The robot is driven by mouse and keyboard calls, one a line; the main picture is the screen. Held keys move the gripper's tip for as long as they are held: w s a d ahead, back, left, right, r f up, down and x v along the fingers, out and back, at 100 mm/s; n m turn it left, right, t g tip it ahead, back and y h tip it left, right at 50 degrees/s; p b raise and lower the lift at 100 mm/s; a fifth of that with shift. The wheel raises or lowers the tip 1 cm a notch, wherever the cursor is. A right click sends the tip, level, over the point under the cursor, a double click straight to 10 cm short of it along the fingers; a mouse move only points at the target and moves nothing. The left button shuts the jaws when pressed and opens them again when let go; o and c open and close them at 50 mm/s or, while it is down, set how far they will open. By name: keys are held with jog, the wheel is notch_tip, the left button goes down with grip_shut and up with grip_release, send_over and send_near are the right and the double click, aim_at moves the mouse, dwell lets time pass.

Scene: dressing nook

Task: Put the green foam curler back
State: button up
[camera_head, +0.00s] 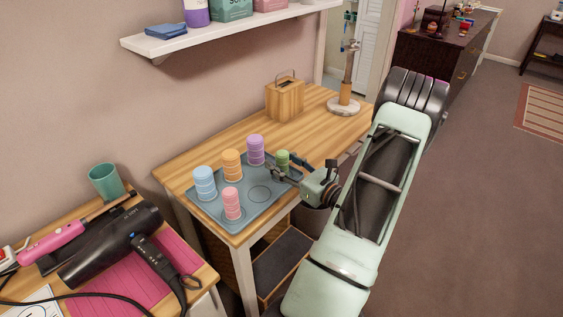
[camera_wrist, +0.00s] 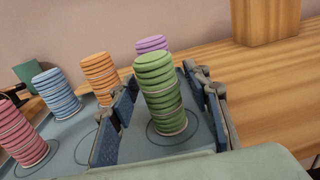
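The green foam curler (camera_wrist: 162,95) is a ribbed upright cylinder. In the wrist view it stands at a ring outline on the blue-grey tray (camera_wrist: 60,155), with its upper part slightly offset from the lower. In the head view the green curler (camera_head: 283,156) is at the tray's right back corner, partly hidden by my gripper (camera_head: 288,170). My gripper's two fingers are apart, one on each side of the curler, and a gap shows at the right finger. Whether the left finger touches it I cannot tell.
Blue (camera_head: 204,183), orange (camera_head: 232,163), purple (camera_head: 255,150) and pink (camera_head: 232,203) curlers stand on the tray. An empty ring (camera_head: 258,194) shows near its front right. A wooden box (camera_head: 285,100) and a stand (camera_head: 346,95) are behind. A hair dryer (camera_head: 115,240) lies at left.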

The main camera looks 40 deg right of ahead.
jog(key=shift+r, duration=0.1)
jog(key=shift+s+r, duration=0.1)
jog(key=shift+s, duration=0.05)
jog(key=s, duration=1.1)
jog(key=shift+s+p, duration=0.3)
jog(key=shift+s, duration=0.1)
